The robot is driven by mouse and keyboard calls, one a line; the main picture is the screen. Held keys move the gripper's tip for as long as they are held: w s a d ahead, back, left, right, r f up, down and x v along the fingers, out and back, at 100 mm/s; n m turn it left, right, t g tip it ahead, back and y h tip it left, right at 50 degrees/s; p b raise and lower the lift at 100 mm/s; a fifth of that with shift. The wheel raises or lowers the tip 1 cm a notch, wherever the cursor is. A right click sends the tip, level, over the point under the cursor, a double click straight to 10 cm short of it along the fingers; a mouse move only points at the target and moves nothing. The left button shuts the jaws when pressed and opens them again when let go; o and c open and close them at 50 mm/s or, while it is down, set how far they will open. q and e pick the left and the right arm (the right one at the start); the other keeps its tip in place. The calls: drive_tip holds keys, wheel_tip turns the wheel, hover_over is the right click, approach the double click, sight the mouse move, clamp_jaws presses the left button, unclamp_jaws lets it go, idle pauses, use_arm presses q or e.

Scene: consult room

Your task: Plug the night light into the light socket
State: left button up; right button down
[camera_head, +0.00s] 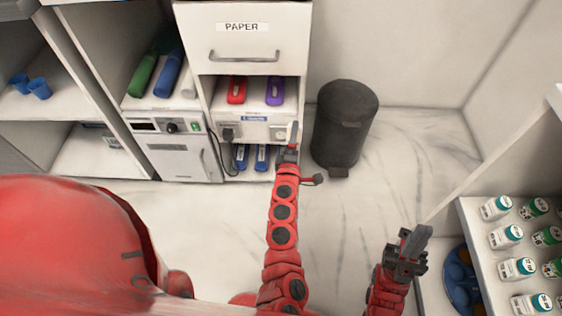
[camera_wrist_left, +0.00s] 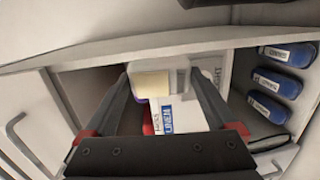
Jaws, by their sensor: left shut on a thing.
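The night light looks like a small cream block (camera_wrist_left: 152,84) between the fingers of my left gripper (camera_wrist_left: 162,88) in the left wrist view. This gripper is shut on it. In the head view my left gripper (camera_head: 292,135) is at the front of the low shelf, by the right-hand white socket (camera_head: 277,133). The arm hides part of that area, and I cannot tell whether the light touches the socket. My right gripper (camera_head: 412,243) is low at the right, away from the shelf; its jaw opening is unclear.
A black plug (camera_head: 229,132) with a cord is at the shelf's left side. Red (camera_head: 237,91) and purple (camera_head: 275,92) items lie above, blue ones (camera_head: 262,157) below. A dark bin (camera_head: 345,125) stands right of the shelf. Several bottles (camera_head: 505,237) fill a rack at the right.

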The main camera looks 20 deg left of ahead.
sight(281, 133)
use_arm(q)
drive_tip(key=s+a+f+n+y+b, duration=0.2)
drive_tip(key=s+a+f+y+b, duration=0.1)
drive_tip(key=f, duration=0.3)
drive_tip(key=shift+s+f+n+y, duration=0.3)
drive_tip(key=shift+f+y, duration=0.1)
drive_tip(key=shift+y, duration=0.1)
drive_tip(key=shift+w, duration=0.25)
drive_tip(key=shift+d+b+x, duration=0.15)
drive_tip(key=shift+b+x, duration=0.1)
drive_tip(key=shift+x, duration=1.1)
drive_tip(key=shift+d+b+x, duration=0.1)
drive_tip(key=shift+b+x, duration=0.1)
drive_tip(key=shift+x, duration=1.15)
drive_tip(key=shift+w, duration=0.1)
drive_tip(key=shift+w+a, duration=0.15)
drive_tip(key=shift+w, duration=0.35)
